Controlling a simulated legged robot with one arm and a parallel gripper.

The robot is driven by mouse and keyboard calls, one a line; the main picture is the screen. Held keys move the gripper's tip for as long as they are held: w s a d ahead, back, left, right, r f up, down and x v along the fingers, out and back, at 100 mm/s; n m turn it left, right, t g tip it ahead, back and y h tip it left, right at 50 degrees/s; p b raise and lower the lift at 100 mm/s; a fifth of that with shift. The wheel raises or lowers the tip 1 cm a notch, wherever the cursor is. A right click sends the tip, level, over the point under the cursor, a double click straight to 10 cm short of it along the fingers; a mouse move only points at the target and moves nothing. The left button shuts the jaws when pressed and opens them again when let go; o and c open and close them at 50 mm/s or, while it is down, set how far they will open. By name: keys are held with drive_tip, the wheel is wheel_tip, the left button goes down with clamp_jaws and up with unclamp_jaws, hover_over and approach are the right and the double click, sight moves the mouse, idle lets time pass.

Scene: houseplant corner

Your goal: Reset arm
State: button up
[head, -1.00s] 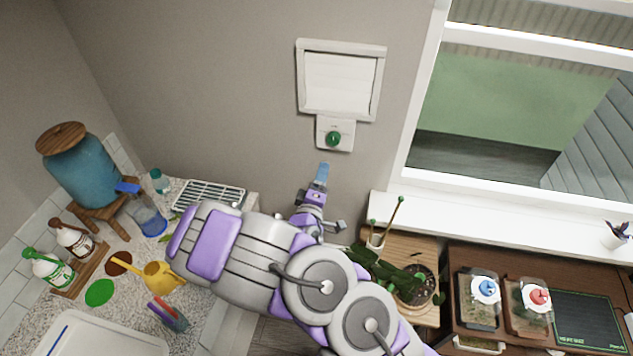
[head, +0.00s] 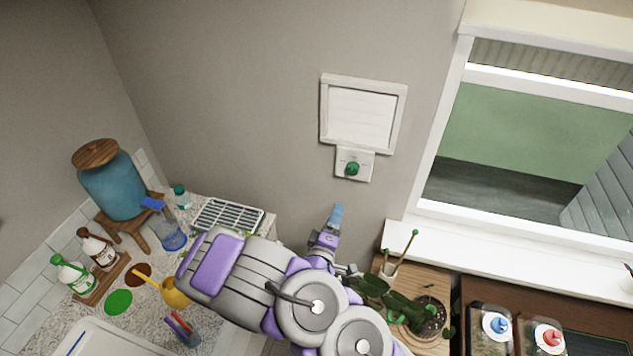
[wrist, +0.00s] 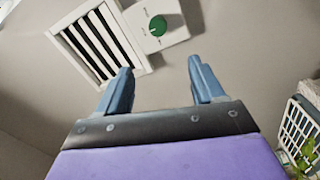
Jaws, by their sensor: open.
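My gripper (wrist: 160,88) is open and empty in the wrist view, its two blue fingers apart with wall between and beyond them. In the head view my gripper (head: 337,214) points up toward the wall, just below a white panel with a green knob (head: 352,168). The green knob also shows in the wrist view (wrist: 157,26), beyond the fingers and apart from them. Above the knob is a white-framed vent (head: 362,117); in the wrist view the vent (wrist: 100,42) shows open dark slots.
The left counter holds a blue dispenser (head: 112,186), a spray bottle (head: 170,235), a yellow watering can (head: 175,292) and a white rack (head: 228,216). A potted plant (head: 430,318) stands on a wooden surface right of my arm. The window sill (head: 480,262) lies at right.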

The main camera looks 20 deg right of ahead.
wheel_tip(320, 180, down, 8)
drive_tip(key=m+g+y+b, duration=0.3)
drive_tip(key=m+g+b, duration=0.2)
drive_tip(key=m+g, duration=0.1)
drive_tip(key=s+a+m+g+y+b, duration=0.35)
drive_tip(key=s+a+y+b, duration=0.25)
drive_tip(key=s+a, duration=0.25)
drive_tip(key=s+r+g+b, duration=0.3)
drive_tip(key=s+b, duration=0.1)
drive_tip(key=s, duration=0.9)
drive_tip(key=s+r+n+g+y+b, duration=0.1)
drive_tip(key=s+r+g+b, duration=0.2)
drive_tip(key=s, duration=1.1)
drive_tip(key=shift+d+r+g+y+b, duration=0.2)
drive_tip(key=shift+g+y+b, duration=0.1)
drive_tip(key=shift+g+b, duration=0.4)
